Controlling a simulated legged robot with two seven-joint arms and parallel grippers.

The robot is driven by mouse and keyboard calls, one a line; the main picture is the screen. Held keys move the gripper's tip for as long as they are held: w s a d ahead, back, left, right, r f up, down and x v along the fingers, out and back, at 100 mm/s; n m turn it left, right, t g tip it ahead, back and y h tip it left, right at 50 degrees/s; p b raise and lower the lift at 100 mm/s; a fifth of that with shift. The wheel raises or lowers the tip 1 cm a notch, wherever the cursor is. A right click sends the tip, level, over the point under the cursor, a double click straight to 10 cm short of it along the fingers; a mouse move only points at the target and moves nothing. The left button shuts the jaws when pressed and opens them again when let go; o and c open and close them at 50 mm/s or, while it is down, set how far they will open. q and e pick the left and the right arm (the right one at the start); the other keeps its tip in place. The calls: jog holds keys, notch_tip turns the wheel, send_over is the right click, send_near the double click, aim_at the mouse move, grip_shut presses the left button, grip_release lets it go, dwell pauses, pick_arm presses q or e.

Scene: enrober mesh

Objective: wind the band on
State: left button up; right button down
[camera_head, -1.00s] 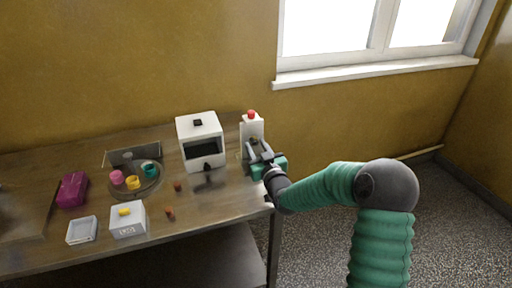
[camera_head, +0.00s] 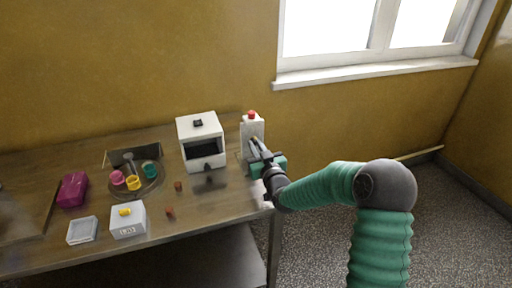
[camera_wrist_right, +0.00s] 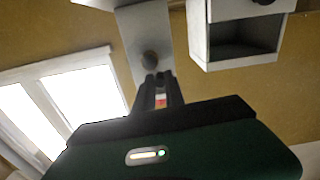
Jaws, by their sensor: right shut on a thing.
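My right gripper (camera_head: 257,148) reaches the front of the white upright unit with a red top (camera_head: 251,128) at the table's right end. In the right wrist view its fingers (camera_wrist_right: 158,82) are close together, shut on a small part with red and white on it, mostly hidden between them; it looks like a handle. A dark round knob (camera_wrist_right: 150,60) on the unit's pale face lies just beyond the fingertips. The white box with a dark opening (camera_head: 201,132) stands left of the unit. I cannot make out the band itself. My left gripper is not in view.
A round tray (camera_head: 151,188) holds pink (camera_head: 117,177), yellow (camera_head: 132,183) and teal (camera_head: 150,171) cups. A white block with a yellow top (camera_head: 128,222), a pale square dish (camera_head: 82,231) and a magenta packet (camera_head: 73,189) stand at the left. Small brown pieces (camera_head: 169,211) lie mid-table.

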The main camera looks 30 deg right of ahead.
aim_at(264, 142)
jog(key=shift+d, duration=0.1)
jog(key=d+m+p, duration=0.1)
jog(key=m, duration=0.3)
jog(key=m+p, duration=0.1)
jog(key=m, duration=0.3)
jog(key=d+m, duration=0.1)
jog(key=m, duration=0.3)
jog(key=shift+s+d+p, duration=0.35)
jog(key=shift+s+p, duration=0.05)
jog(key=m, duration=0.2)
jog(key=m+p, duration=0.1)
jog(key=m, duration=0.1)
jog(key=d+f+m, duration=0.1)
jog(key=shift+s+m, duration=0.1)
jog(key=shift+m, duration=0.3)
jog(key=m, duration=0.1)
jog(key=m+p, duration=0.1)
jog(key=shift+d+f+m, duration=0.1)
jog(key=shift+f+m, duration=0.2)
jog(key=shift+f, duration=0.1)
jog(key=shift+f+m, duration=0.2)
jog(key=shift+m, duration=0.6)
jog(key=shift+f+m, duration=0.2)
jog(key=shift+m, duration=0.6)
jog(key=c, duration=1.4)
grip_release()
jog(key=shift+d, duration=0.1)
